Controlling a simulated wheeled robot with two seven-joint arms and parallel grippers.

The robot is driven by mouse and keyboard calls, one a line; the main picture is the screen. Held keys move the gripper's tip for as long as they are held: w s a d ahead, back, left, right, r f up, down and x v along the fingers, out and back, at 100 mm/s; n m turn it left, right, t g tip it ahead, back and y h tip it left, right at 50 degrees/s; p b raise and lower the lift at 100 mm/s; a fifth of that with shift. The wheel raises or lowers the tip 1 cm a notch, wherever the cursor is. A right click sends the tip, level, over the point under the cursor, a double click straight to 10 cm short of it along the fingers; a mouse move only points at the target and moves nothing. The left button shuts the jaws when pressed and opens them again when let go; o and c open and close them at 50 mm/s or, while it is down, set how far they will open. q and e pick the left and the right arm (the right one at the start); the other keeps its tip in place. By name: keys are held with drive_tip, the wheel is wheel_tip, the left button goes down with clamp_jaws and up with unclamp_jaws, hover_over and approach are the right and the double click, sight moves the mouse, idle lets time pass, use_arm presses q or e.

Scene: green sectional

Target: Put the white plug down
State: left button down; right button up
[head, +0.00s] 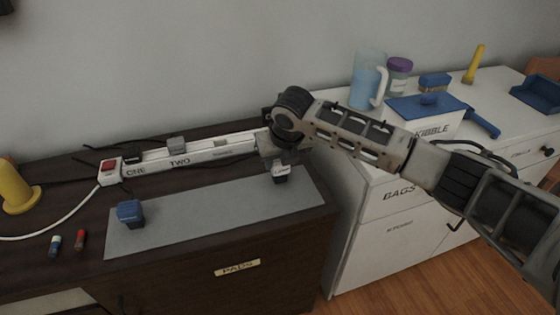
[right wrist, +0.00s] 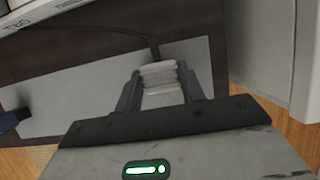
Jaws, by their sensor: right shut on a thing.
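My right gripper (head: 281,174) is over the right end of the grey mat (head: 210,214), beside the power strip's right end. In the right wrist view its fingers (right wrist: 160,88) are shut on the white plug (right wrist: 160,74). The plug shows only as a small pale patch between the fingers in the head view (head: 281,170). I cannot tell whether it touches the mat. A blue plug (head: 130,212) sits on the mat's left part. My left gripper is not in view.
The white power strip (head: 205,157), marked ONE and TWO with a red switch, lies behind the mat and holds a grey plug (head: 176,144). Two batteries (head: 80,240) and a yellow object (head: 15,190) are at left. A white cabinet (head: 385,225) stands right. The mat's middle is clear.

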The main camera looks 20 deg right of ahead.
drive_tip(key=shift+f, duration=0.35)
drive_tip(key=o, duration=1)
drive_tip(key=shift+f, duration=0.1)
drive_tip(key=shift+c, duration=0.2)
